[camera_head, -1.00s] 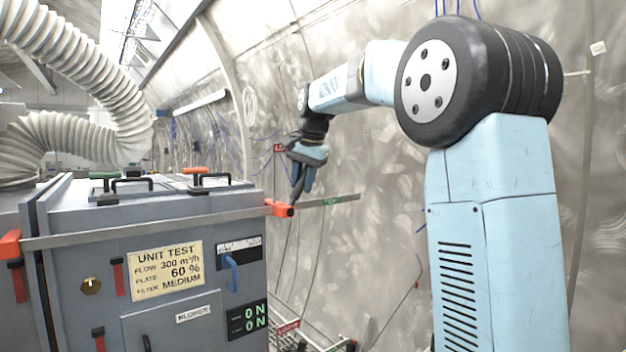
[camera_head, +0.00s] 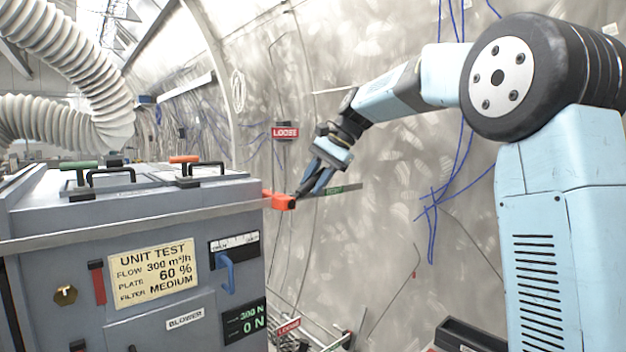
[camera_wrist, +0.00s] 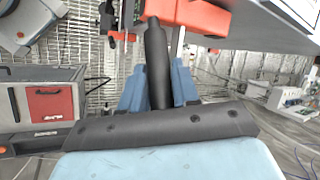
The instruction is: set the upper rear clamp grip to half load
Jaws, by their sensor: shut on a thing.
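The orange clamp (camera_head: 280,200) sits at the right end of the long bar (camera_head: 130,230) across the unit's front. Its black grip (camera_wrist: 156,62) stands between my blue fingers in the wrist view. My gripper (camera_head: 307,186) is shut on this grip; it also shows in the wrist view (camera_wrist: 160,90). The orange clamp body (camera_wrist: 190,12) is just beyond the grip. The dark display (camera_head: 244,320) on the unit's front reads 300 N above 0 N. A red sign (camera_head: 285,132) reading LOOSE is on the wall side behind the clamp.
The grey unit (camera_head: 60,265) fills the left, with black handles on top and a yellow test label (camera_head: 153,273). A second red LOOSE sign (camera_head: 288,327) is low down. Blue cables (camera_head: 432,215) hang on the metal wall. White ducts (camera_head: 80,60) run overhead.

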